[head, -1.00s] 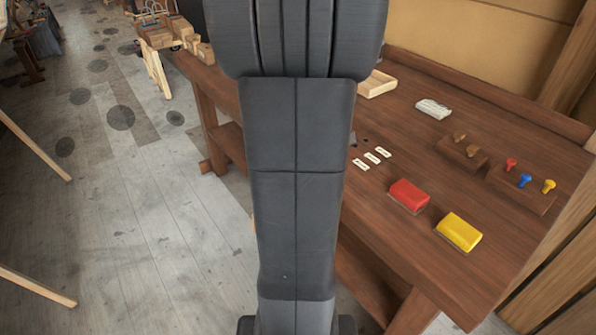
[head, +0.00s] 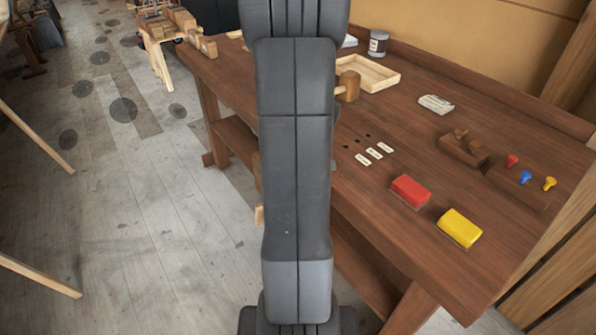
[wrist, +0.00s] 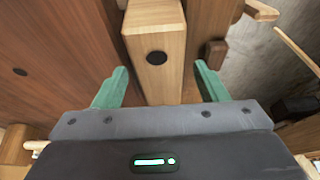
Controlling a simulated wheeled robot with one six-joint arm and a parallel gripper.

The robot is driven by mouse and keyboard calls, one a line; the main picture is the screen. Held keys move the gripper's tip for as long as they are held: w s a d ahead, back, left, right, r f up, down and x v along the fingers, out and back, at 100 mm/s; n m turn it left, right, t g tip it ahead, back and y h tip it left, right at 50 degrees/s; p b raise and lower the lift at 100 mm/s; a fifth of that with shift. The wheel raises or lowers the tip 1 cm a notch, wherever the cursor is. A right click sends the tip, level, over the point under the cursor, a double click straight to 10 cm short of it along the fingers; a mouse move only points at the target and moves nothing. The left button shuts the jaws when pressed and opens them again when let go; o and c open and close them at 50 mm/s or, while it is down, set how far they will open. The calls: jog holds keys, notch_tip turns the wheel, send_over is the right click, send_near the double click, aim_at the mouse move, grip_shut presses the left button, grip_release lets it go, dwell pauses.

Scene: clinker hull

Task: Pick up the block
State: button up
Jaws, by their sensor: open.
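A pale wooden block (wrist: 152,20) with a dark round spot on it shows in the wrist view, running up from between my fingers. My gripper (wrist: 161,70) is open, with one green finger on each side of the block. I see gaps beside the block and no clear contact. In the head view my own arm hides the gripper and most of the area around it, so I cannot surely match this block there.
The brown workbench (head: 440,100) holds a red block-like piece (head: 410,191), a yellow one (head: 459,228), a shallow wooden tray (head: 382,82), a jar (head: 378,43) and a peg rack (head: 520,186). A mallet-like wooden piece (head: 348,86) shows beside my arm.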

jog(key=c, duration=1.3)
jog(key=shift+o, duration=0.2)
jog(key=shift+r, duration=0.1)
